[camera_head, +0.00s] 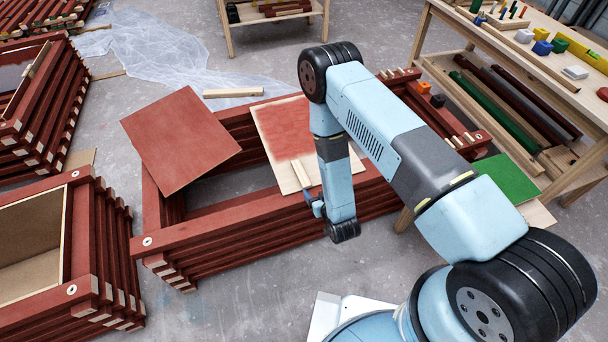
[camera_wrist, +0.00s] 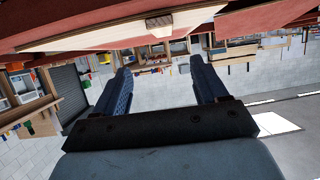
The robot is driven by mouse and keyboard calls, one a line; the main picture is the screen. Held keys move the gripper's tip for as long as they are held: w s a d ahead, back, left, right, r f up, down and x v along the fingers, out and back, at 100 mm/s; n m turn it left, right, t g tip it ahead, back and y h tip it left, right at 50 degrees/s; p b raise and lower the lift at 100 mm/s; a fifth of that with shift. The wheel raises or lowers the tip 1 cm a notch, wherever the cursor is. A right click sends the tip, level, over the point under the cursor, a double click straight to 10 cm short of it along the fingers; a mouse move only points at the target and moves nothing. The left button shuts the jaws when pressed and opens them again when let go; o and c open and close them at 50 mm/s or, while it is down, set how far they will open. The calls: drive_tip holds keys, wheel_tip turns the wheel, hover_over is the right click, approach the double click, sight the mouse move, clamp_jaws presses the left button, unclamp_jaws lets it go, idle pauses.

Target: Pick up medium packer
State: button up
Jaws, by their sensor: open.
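I cannot tell for sure which piece is the medium packer. A small pale wooden piece (camera_head: 301,173) lies on the lower edge of a red-and-pale panel (camera_head: 285,130). The wrist view shows a small wooden block (camera_wrist: 158,21) against a pale board edge, apparently the same piece. An orange block (camera_head: 423,87) and a dark block (camera_head: 437,101) sit further right on the stacked red battens. My gripper (camera_head: 312,202) is beside the panel's lower edge, close to the pale piece. In the wrist view my gripper (camera_wrist: 160,65) has its two dark blue fingers apart, with nothing between them.
More frames (camera_head: 30,240) stand at left. A workbench (camera_head: 520,60) with coloured blocks stands at right. Plastic sheeting (camera_head: 165,55) covers floor behind.

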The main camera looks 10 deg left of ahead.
sight(303, 176)
drive_tip(key=x, duration=1.3)
drive_tip(key=shift+a+f, duration=0.3)
drive_tip(key=shift+c, duration=0.3)
drive_tip(key=shift+s+d+f, duration=0.1)
drive_tip(key=shift+f, duration=0.05)
drive_tip(key=c, duration=1)
